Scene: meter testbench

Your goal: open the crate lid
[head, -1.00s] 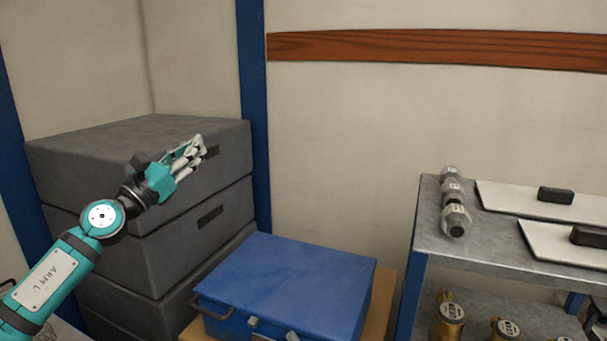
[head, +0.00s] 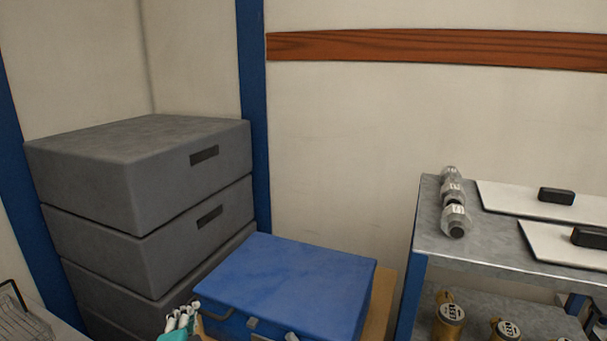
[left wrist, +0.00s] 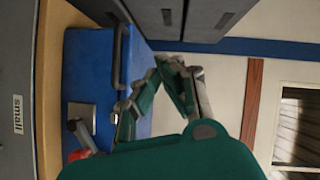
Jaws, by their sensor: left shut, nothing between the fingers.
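The blue crate (head: 290,285) stands low at the centre of the head view, its flat lid down. A side handle and grey front latches show on it. In the wrist view the crate (left wrist: 85,65) is at the left, with a dark handle (left wrist: 120,50) and a metal latch (left wrist: 82,115). My left gripper (head: 182,316) is at the bottom edge of the head view, by the crate's left front corner. It is shut and empty. In the wrist view its fingers (left wrist: 172,68) are beside the crate; contact cannot be told. My right gripper is out of view.
A stack of grey boxes (head: 185,185) stands left of the crate. A metal shelf (head: 430,235) with meters and white plates stands at the right. A wire basket (head: 20,320) is at the lower left. The crate's top is clear.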

